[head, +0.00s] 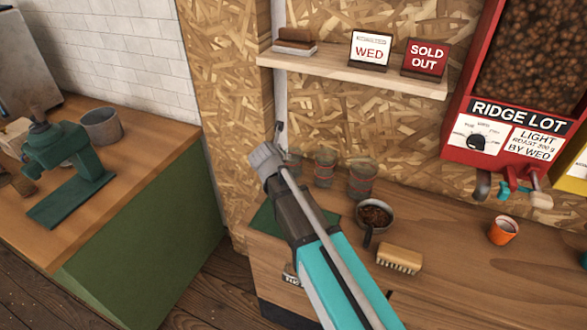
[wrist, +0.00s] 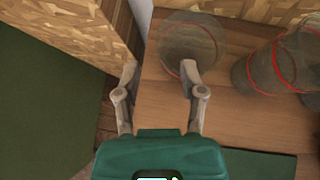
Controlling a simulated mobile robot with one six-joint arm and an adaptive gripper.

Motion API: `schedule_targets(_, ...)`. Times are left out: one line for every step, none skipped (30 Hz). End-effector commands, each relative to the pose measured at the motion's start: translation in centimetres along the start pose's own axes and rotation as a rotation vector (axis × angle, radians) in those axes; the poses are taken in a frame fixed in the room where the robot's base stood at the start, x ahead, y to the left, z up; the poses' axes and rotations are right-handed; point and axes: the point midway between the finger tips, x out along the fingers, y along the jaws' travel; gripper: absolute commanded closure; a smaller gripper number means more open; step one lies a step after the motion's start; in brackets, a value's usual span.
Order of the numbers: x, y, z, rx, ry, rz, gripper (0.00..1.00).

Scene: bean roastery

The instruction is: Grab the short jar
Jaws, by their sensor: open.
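Three clear glass jars stand in a row on the wooden counter near the back board. The left jar (head: 293,163) looks shortest and is partly hidden by my gripper (head: 271,147) in the head view. The middle jar (head: 325,168) and right jar (head: 362,181) have red bands. In the wrist view the left jar (wrist: 188,38) lies just beyond the right fingertip, overlapping it. My gripper (wrist: 159,72) is open and empty, its fingers over the counter's left edge. Contact with the jar cannot be told.
A banded jar (wrist: 262,72) stands right of the left jar in the wrist view. A pan of beans (head: 374,216), a brush (head: 398,259) and an orange cup (head: 503,230) lie farther right. A shelf (head: 355,77) hangs above. The left counter (head: 150,140) is across a floor gap.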

Motion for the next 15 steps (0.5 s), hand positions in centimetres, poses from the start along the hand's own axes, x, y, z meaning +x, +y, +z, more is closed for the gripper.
schedule_targets(0.1, 0.0, 0.0, 0.000, 0.000, 0.000, 0.47)
schedule_targets(0.1, 0.0, 0.0, 0.000, 0.000, 0.000, 0.47)
schedule_targets(0.0, 0.0, 0.0, 0.000, 0.000, 0.000, 0.47)
schedule_targets(0.0, 0.0, 0.0, 0.000, 0.000, 0.000, 0.47)
schedule_targets(0.0, 0.0, 0.0, 0.000, 0.000, 0.000, 0.47)
schedule_targets(0.0, 0.0, 0.0, 0.000, 0.000, 0.000, 0.47)
schedule_targets(0.0, -0.1, 0.0, 0.001, 0.000, 0.000, 0.47)
schedule_targets(0.0, -0.1, 0.0, 0.001, 0.000, 0.000, 0.47)
schedule_targets(0.1, -0.1, 0.0, 0.001, 0.000, -0.001, 0.47)
schedule_targets(0.1, -0.1, 0.0, 0.001, 0.000, -0.001, 0.47)
schedule_targets(0.2, -0.1, 0.0, 0.001, 0.000, -0.001, 0.47)
schedule_targets(0.3, -0.1, 0.0, 0.001, 0.000, -0.001, 0.47)
schedule_targets(0.5, -0.1, 0.0, 0.001, 0.000, -0.001, 0.47)
schedule_targets(0.7, -0.1, 0.0, 0.001, 0.000, -0.001, 0.47)
schedule_targets(1.1, -0.1, 0.0, 0.002, 0.000, -0.001, 0.47)
